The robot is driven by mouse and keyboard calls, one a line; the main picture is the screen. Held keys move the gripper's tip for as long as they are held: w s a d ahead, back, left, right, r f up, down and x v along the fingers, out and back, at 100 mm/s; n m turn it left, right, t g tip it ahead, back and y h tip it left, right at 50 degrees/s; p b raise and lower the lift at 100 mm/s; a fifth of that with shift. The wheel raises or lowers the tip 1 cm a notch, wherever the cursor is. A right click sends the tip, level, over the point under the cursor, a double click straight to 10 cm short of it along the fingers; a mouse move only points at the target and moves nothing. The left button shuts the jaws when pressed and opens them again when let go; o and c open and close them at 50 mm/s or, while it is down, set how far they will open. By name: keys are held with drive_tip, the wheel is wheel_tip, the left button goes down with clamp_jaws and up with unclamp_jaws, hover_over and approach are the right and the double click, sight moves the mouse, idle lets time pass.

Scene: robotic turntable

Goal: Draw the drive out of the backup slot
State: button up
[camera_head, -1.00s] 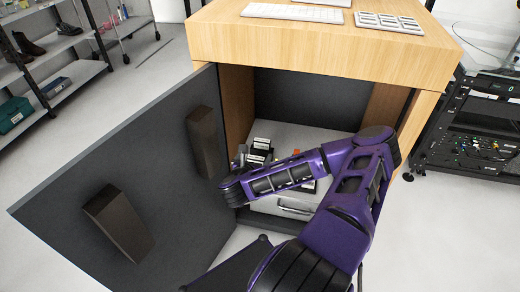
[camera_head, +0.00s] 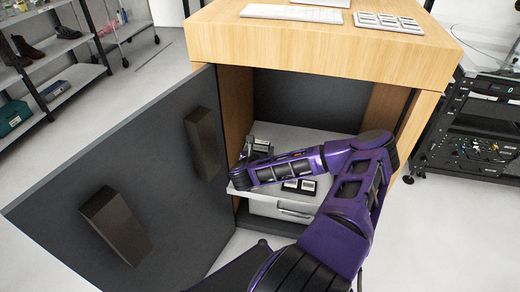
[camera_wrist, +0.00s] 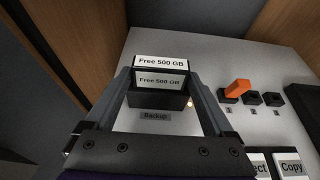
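The drive (camera_wrist: 160,80) is a dark block with white "Free 500 GB" labels. It stands in a dark slot (camera_wrist: 158,99) behind the "Backup" label (camera_wrist: 155,116) in the wrist view. My gripper (camera_wrist: 160,76) reaches over it from the near side, with one finger along its left and one along its right. The fingers are spread about as wide as the drive; any contact is hard to make out. In the head view my gripper (camera_head: 258,146) is small and dark at the back left of the grey unit (camera_head: 285,208), and the drive is hard to separate from it.
An orange switch (camera_wrist: 237,89) and small black sockets stand right of the drive. Labelled buttons, one reading "Copy" (camera_wrist: 291,166), lie nearer. The wooden cabinet (camera_head: 325,55) encloses the unit on both sides and above. Its grey door (camera_head: 130,180) stands open at left.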

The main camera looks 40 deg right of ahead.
drive_tip(key=c, duration=1)
drive_tip(key=shift+r+p, duration=3)
drive_tip(key=shift+r, duration=0.75)
drive_tip(key=shift+r, duration=0.1)
